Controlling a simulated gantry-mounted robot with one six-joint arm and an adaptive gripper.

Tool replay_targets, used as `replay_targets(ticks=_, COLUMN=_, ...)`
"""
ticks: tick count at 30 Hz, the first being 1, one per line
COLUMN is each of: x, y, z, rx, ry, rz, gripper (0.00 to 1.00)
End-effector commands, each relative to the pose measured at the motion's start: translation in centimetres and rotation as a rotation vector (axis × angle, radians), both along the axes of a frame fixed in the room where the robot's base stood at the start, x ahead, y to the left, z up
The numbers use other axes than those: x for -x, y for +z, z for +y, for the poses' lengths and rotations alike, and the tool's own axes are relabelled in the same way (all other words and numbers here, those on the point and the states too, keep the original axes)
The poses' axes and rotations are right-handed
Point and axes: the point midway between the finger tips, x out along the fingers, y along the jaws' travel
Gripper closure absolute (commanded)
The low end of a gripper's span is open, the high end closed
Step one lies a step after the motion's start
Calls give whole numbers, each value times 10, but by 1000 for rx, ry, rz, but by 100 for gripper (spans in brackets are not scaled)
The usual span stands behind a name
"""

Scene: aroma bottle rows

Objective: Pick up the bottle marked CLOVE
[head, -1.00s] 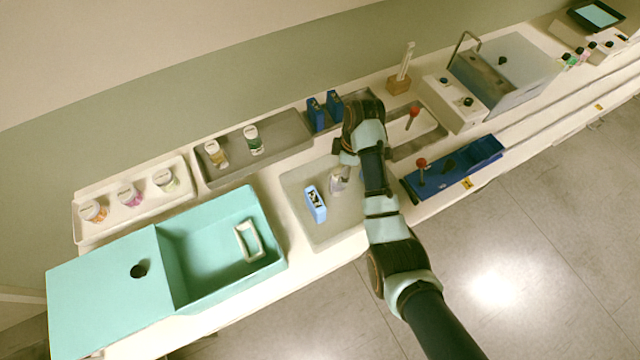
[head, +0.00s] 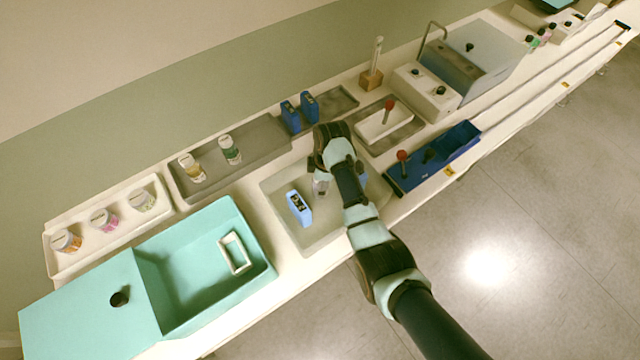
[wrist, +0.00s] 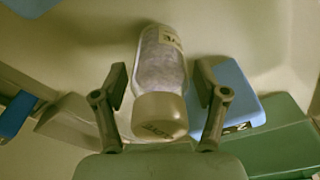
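A clear bottle with a cream cap (wrist: 160,116) and pale violet-grey contents stands between my gripper's fingers in the wrist view. Its label is mostly turned away; only a few last letters show, and the cap lettering is too blurred to read surely. The same bottle (head: 320,186) shows in the head view on the pale grey tray (head: 318,236), partly hidden by my gripper. My gripper (wrist: 161,75) is open, one finger on each side of the bottle, with gaps visible on both sides. I cannot read CLOVE on any bottle.
A blue device (head: 299,207) stands close left of the bottle. Two bottles stand in the grey tray (head: 268,148), and three in the white tray (head: 60,268). A teal bin (head: 205,318) is front left. A dark blue tray (head: 465,143) lies right of my arm.

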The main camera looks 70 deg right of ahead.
Motion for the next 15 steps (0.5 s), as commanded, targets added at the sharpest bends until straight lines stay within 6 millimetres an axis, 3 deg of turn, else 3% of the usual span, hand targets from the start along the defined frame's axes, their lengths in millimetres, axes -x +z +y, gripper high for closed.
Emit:
replay_targets(ticks=1, x=0, y=0, z=0, rx=0, ry=0, rz=0, gripper=42)
replay_targets(ticks=11, x=0, y=1, z=0, rx=1, ry=0, rz=0, gripper=96)
replay_targets(ticks=15, x=0, y=1, z=0, rx=1, ry=0, rz=0, gripper=97)
